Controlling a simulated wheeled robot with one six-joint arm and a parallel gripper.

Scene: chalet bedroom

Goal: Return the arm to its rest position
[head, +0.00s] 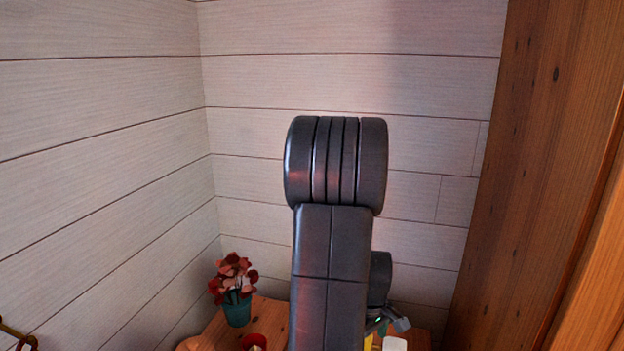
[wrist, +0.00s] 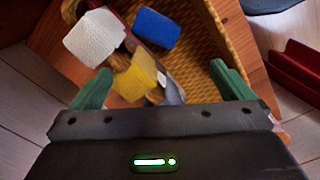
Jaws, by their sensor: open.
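My gripper (wrist: 162,82) is open in the wrist view, its two green fingers spread wide. A yellow block (wrist: 135,78) shows between the fingers but no finger visibly touches it. In the head view my arm rises up the middle and bends over. Its gripper end (head: 390,322) shows low behind the arm, just above the wooden table (head: 215,333), and is mostly hidden.
A red object (wrist: 298,75) is at right. A potted red flower (head: 236,300) and a red cup-like object (head: 254,342) stand left of my arm. Walls enclose the corner.

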